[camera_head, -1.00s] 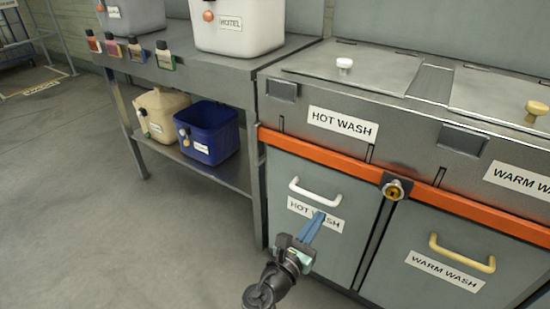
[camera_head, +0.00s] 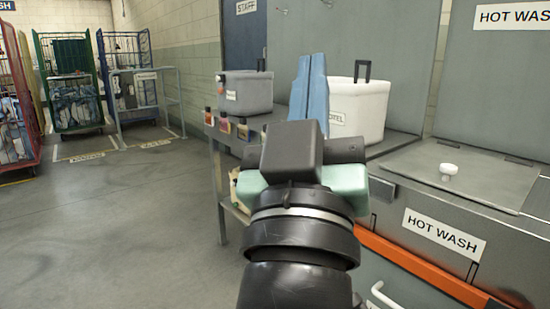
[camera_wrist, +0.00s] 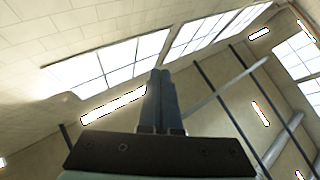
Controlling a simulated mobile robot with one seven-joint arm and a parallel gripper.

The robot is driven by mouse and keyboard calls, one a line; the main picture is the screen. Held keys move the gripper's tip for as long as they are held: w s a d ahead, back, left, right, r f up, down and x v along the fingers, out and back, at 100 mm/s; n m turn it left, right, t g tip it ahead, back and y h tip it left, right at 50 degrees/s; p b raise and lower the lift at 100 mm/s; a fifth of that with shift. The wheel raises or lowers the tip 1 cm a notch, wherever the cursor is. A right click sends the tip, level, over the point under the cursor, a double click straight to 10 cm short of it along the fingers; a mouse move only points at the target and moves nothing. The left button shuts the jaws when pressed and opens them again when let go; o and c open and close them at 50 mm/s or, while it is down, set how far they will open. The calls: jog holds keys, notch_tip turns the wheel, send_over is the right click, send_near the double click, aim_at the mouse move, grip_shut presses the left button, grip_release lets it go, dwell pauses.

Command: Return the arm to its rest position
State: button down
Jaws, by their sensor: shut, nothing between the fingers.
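My gripper (camera_head: 309,88) is raised in the middle of the head view, close to the camera. Its two blue fingers point up and lie together, shut with nothing between them. In the wrist view the fingers (camera_wrist: 160,100) point toward the ceiling and windows, with no object at their tips. My arm hides part of the bench and what lies under it.
A metal bench (camera_head: 400,143) bears a grey bin (camera_head: 247,95), a white bin (camera_head: 358,110) and small bottles (camera_head: 225,124). The hot wash unit (camera_head: 405,190) with its orange rail (camera_head: 420,265) is at right. Wheeled cages (camera_head: 68,85) stand far left. The left floor (camera_head: 130,220) is clear.

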jog(key=s+a+r+t+y+p, duration=0.2)
jog(key=s+a+r+y, duration=0.15)
jog(key=s+r, duration=0.35)
notch_tip(320, 180, up, 35)
jog(key=p, duration=3.5)
jog(key=shift+w+m, duration=0.15)
jog(key=shift+m, duration=0.25)
